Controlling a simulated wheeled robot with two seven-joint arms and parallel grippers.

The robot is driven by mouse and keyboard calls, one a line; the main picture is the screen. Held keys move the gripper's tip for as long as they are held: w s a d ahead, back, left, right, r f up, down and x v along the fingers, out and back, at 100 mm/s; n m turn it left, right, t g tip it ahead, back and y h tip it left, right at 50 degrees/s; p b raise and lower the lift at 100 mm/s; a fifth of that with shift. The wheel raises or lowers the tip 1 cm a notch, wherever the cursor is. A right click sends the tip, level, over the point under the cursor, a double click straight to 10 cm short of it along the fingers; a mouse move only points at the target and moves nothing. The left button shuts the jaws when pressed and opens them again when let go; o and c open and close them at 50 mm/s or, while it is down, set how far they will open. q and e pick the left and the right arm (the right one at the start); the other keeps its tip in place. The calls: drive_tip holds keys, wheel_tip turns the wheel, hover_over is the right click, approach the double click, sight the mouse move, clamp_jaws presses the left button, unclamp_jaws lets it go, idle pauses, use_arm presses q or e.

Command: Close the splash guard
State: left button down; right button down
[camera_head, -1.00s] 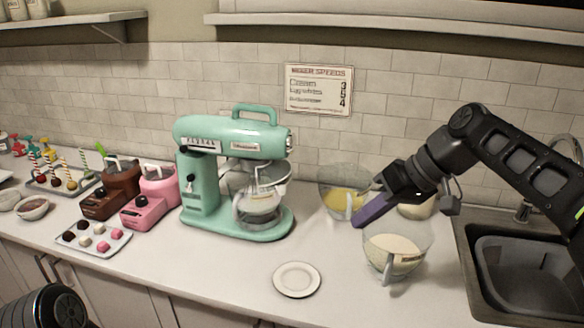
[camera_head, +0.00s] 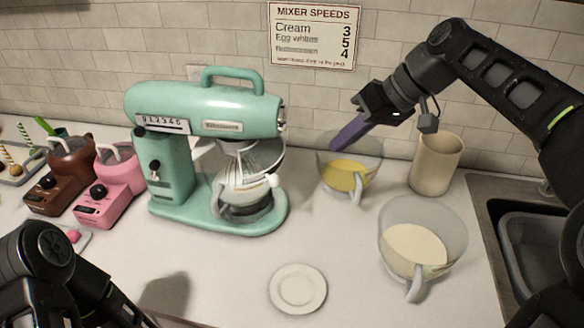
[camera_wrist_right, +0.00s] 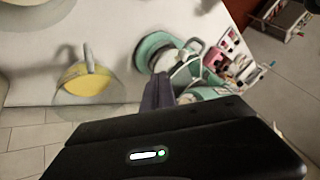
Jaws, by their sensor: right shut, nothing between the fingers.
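The mint-green stand mixer (camera_head: 205,115) stands on the counter. Its whisk hangs over a clear bowl (camera_head: 245,200). A see-through guard (camera_head: 268,160) seems to sit around the whisk above the bowl; its exact position is hard to make out. The mixer (camera_wrist_right: 150,50) also shows in the right wrist view. My right gripper (camera_head: 345,138) is shut and empty, its purple fingers pointing down-left, right of the mixer and apart from it in the head view. The fingers also show in the right wrist view (camera_wrist_right: 158,92). My left arm shows at lower left, without its fingers.
A bowl of yellow mix (camera_head: 345,177) stands just below my right gripper in the picture. A beige canister (camera_head: 436,165), a bowl of cream-coloured mix (camera_head: 420,240) and the sink (camera_head: 500,225) lie to the right. A small plate (camera_head: 298,289) lies in front. Pink (camera_head: 112,190) and brown (camera_head: 60,180) machines stand left.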

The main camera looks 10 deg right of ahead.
drive_tip(key=w+a+f+p, duration=0.2)
drive_tip(key=a+f+p, duration=0.1)
drive_tip(key=a+f, duration=0.5)
drive_tip(key=shift+a, duration=0.65)
drive_tip(key=shift+s+a+f, duration=0.1)
drive_tip(key=shift+f, duration=0.05)
